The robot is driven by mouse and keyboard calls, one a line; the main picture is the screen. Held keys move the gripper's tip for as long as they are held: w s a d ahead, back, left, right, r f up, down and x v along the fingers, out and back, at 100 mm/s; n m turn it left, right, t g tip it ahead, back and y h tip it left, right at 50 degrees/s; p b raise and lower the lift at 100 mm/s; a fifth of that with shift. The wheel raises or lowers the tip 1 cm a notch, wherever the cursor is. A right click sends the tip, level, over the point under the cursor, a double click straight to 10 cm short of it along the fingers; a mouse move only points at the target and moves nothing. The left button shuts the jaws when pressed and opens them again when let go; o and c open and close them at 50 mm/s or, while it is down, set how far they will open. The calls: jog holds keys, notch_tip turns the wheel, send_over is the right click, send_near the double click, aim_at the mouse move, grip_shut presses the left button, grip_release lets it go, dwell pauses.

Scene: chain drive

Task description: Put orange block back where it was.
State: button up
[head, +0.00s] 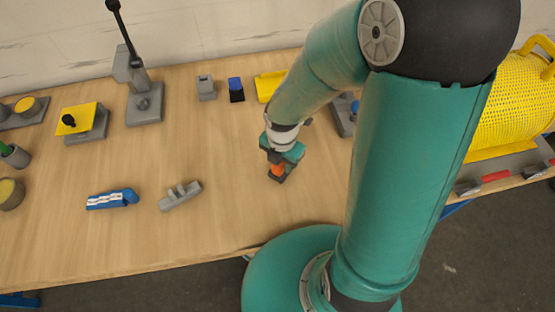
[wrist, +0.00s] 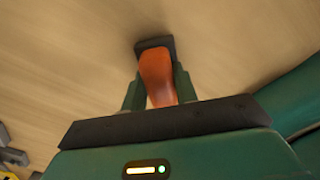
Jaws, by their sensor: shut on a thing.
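The orange block (head: 277,171) is under my gripper (head: 280,164) near the middle of the table in the head view. The wrist view shows the orange block (wrist: 156,72) between the two green fingers of my gripper (wrist: 158,90), which is shut on it. A dark square piece (wrist: 155,44) is at the block's far end. I cannot tell whether this piece is part of the block or a separate base, or whether it touches the table. The upper part of the block is hidden by my gripper in the head view.
On the wooden table (head: 230,205), a grey part (head: 180,195) and a blue-and-white part (head: 112,199) lie to the left. A blue-topped black block (head: 236,90), a grey holder (head: 206,88) and a yellow piece (head: 267,86) stand behind. The wood around my gripper is clear.

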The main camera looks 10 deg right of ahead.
jog(key=shift+d, duration=0.2)
jog(key=shift+w+f, duration=0.15)
jog(key=shift+w, duration=0.05)
jog(key=shift+s, duration=0.2)
jog(key=o, duration=0.9)
jog(key=shift+w+f, duration=0.1)
jog(key=shift+w, duration=0.05)
jog(key=shift+o, duration=0.2)
jog(key=s+d+r+m+t, duration=0.2)
jog(key=s+r+m, duration=0.2)
jog(key=r+m, duration=0.9)
jog(key=s+d+r+m+t, duration=0.2)
jog(key=s+r+m+t, duration=0.1)
jog(key=r+m, duration=1)
jog(key=shift+s+r+m+t, duration=0.3)
jog(key=shift+s+r, duration=0.05)
jog(key=shift+r, duration=0.5)
